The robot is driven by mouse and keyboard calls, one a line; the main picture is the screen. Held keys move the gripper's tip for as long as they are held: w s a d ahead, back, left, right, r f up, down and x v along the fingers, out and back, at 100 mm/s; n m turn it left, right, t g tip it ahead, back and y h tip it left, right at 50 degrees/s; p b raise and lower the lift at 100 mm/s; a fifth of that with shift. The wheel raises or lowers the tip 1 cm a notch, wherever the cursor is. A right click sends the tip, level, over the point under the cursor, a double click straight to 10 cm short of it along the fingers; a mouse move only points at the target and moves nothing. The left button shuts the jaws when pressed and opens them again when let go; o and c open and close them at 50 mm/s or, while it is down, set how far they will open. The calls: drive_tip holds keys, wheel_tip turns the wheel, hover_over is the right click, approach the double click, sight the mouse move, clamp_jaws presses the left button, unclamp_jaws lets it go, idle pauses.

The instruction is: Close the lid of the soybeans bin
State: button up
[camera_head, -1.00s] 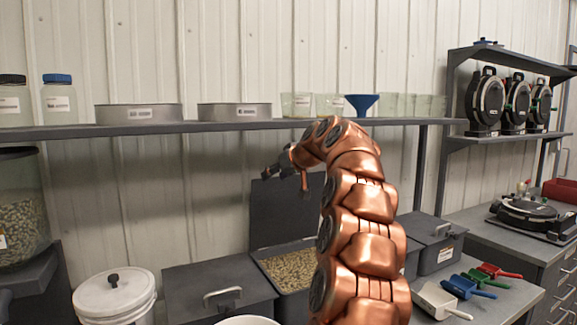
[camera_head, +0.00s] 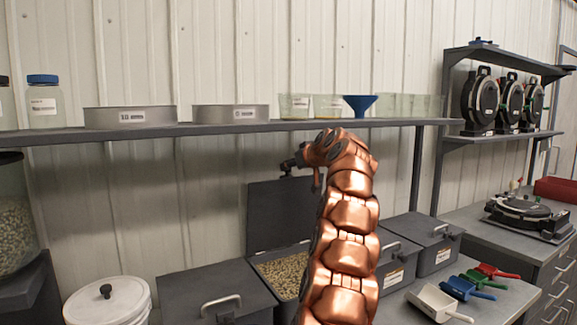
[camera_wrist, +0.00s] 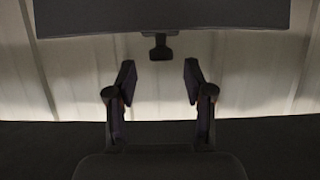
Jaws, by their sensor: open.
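An open bin (camera_head: 264,282) holds pale beige seeds; its label is hidden, so I cannot read whether it says soybeans. Its dark lid (camera_head: 262,215) stands upright at the back, partly hidden by my arm. My gripper (camera_head: 287,165) is just above the lid's top edge in the head view, small and partly hidden by my wrist. In the wrist view my gripper (camera_wrist: 156,85) is open, with nothing between its fingers. Beyond the fingertips is a dark panel (camera_wrist: 90,15), apparently the lid, with a small handle-like piece (camera_wrist: 161,48) roughly centred ahead of the gap.
A shelf (camera_head: 225,128) with pans, jars and a blue funnel (camera_head: 360,104) runs above the lid. Closed bins stand at left (camera_head: 205,290) and right (camera_head: 436,240). A white bucket (camera_head: 105,300) is at lower left. Scoops (camera_head: 440,302) lie on the right counter.

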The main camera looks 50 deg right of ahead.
drive_tip(key=shift+p+x, duration=0.4)
drive_tip(key=shift+x, duration=1.15)
drive_tip(key=shift+a, duration=0.1)
clamp_jaws()
